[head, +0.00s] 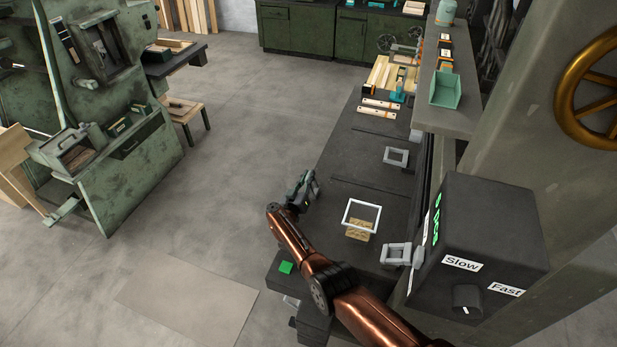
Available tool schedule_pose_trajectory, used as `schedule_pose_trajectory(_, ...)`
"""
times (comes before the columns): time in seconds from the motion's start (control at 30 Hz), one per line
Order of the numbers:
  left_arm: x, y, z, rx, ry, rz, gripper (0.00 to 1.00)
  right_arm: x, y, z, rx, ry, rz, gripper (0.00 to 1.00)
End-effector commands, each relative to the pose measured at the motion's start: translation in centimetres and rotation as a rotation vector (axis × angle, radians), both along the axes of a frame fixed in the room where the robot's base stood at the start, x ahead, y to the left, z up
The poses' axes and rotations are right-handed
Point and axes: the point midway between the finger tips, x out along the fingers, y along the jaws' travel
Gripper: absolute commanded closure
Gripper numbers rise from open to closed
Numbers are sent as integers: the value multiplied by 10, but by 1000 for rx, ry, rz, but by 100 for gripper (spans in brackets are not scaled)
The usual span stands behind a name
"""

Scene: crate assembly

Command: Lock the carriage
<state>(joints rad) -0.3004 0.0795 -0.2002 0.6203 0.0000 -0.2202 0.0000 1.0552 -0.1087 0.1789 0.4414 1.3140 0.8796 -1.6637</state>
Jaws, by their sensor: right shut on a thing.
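The carriage is not clearly marked out; a long dark machine bed (380,180) runs from the lower middle towards the back, with grey bracket-like pieces (396,156) along its right side. My right gripper (304,187) is at the left edge of this bed, at the end of my copper-coloured arm. It is shut on a small part there, which the fingers mostly hide; I cannot tell its exact shape. A white square frame (348,217) and a tan wooden piece (357,238) show on the bed to the right of the gripper. My left gripper is not in view.
A black control box (495,225) labelled "Slow" and "Fast" stands at right. A green square (286,268) is near the bed's front end. A teal bin (446,91) sits on the shelf. A green machine (120,165) stands left; the floor between is clear.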

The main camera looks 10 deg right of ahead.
Motion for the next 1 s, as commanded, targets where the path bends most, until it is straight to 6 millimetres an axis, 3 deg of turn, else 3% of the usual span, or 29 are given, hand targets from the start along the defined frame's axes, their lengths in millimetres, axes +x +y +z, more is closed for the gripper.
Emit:
schedule_pose_trajectory(0.13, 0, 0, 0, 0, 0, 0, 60, 1, 2, 1, 3, -2, 3, 100)
schedule_pose_trajectory(0.17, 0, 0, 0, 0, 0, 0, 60, 1, 2, 1, 3, -2, 3, 88)
schedule_pose_trajectory(0.4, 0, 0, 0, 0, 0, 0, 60, 0, 0, 1, 3, -1, 1, 72)
schedule_pose_trajectory(0.77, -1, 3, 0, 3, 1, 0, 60, 0, 1, 2, 5, -2, 2, 71)
schedule_pose_trajectory(1.0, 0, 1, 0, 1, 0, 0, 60, 2, 8, 13, 14, -4, 8, 71)
